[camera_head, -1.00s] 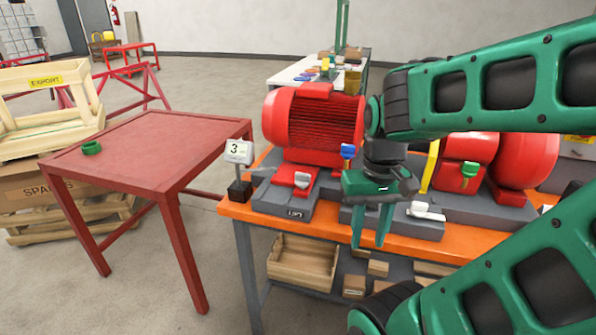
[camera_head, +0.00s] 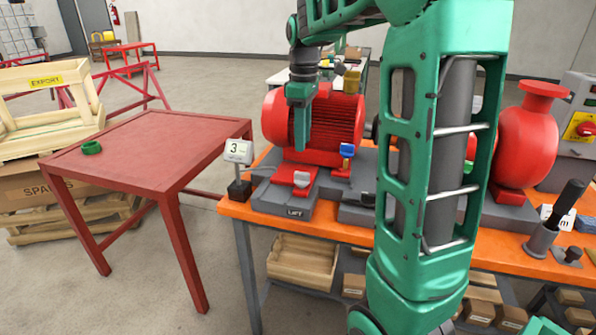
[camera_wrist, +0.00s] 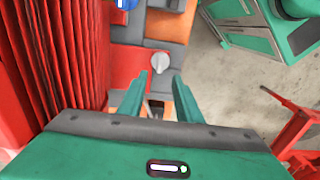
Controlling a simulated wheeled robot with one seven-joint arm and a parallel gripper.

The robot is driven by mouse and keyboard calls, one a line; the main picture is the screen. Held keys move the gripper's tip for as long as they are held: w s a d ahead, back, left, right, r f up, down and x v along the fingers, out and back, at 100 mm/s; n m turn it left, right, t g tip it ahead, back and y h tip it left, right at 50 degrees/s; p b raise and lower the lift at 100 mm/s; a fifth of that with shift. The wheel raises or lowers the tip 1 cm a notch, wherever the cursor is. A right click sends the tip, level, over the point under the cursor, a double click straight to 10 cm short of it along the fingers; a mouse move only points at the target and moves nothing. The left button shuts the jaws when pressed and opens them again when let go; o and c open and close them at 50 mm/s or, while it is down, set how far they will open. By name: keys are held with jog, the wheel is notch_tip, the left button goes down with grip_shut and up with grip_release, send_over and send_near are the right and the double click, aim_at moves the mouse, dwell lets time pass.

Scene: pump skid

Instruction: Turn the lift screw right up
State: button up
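The lift screw appears to be the pale grey knob (camera_head: 301,179) on a red foot at the front of the left motor, above a small dark plate whose lettering looks like "LIFT".
A small display (camera_head: 238,151) reading "3" stands left of the knob. A blue-topped knob (camera_head: 347,151) stands to its right. The motor's fins (camera_wrist: 70,55) lie close left of my fingers in the wrist view. A red table (camera_head: 150,150) holds a green ring (camera_head: 91,147).

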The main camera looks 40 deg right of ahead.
aim_at(301, 173)
notch_tip(301, 173, down, 10)
jog(key=shift+f, duration=0.2)
jog(key=shift+c, duration=0.7)
grip_shut()
jog(key=shift+a, duration=0.25)
jog(key=shift+d, duration=0.1)
